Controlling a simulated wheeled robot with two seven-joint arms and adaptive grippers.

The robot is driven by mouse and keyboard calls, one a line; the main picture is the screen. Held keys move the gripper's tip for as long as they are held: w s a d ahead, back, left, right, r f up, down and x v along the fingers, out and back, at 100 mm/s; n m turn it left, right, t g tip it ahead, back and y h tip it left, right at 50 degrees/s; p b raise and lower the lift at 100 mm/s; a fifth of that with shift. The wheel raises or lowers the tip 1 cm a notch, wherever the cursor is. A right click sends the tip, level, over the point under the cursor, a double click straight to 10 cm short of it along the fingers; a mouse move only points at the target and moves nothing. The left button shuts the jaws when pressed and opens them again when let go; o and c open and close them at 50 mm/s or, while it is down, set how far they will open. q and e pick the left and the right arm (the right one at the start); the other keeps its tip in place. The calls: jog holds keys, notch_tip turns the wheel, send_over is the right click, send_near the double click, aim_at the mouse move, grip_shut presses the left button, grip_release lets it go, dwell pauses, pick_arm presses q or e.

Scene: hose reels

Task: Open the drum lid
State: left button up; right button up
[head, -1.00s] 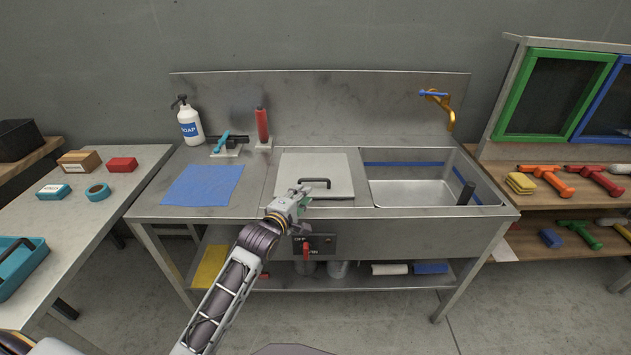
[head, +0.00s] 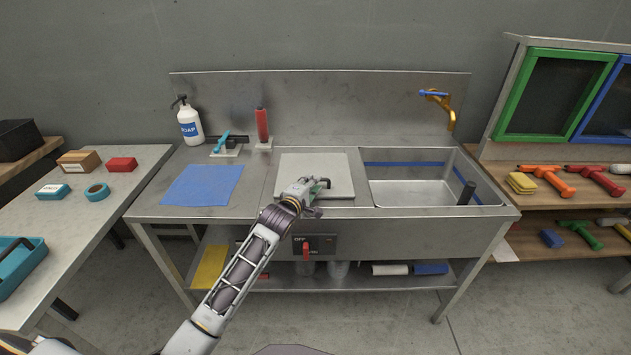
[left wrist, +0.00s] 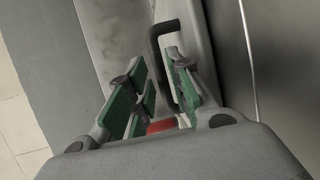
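The drum lid (head: 331,166) is a pale square panel set flat and closed in the middle of the steel counter. Its black bar handle (left wrist: 156,44) shows in the left wrist view, and in the head view my left gripper hides most of it. My left gripper (head: 319,187) is at the handle, over the front part of the lid. In the left wrist view its green-padded fingers (left wrist: 154,62) are apart, with part of the handle in line with the gap. I cannot tell whether they touch it. My right gripper is out of view.
A red switch lever (head: 306,251) is on the counter's front panel below my left arm. A sink basin (head: 415,192) lies to the right of the lid. A blue cloth (head: 201,185), a soap bottle (head: 190,125) and a red cylinder (head: 262,127) stand or lie left of it.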

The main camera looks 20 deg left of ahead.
pick_arm(q)
jog(key=shift+w+f, duration=0.1)
jog(key=shift+w, duration=0.65)
jog(key=shift+x, duration=0.8)
jog(key=shift+w, duration=0.15)
jog(key=shift+c, duration=0.3)
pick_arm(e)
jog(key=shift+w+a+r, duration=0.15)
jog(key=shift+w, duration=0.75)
pick_arm(q)
grip_shut()
jog(key=shift+f, duration=0.1)
jog(key=shift+w, duration=0.1)
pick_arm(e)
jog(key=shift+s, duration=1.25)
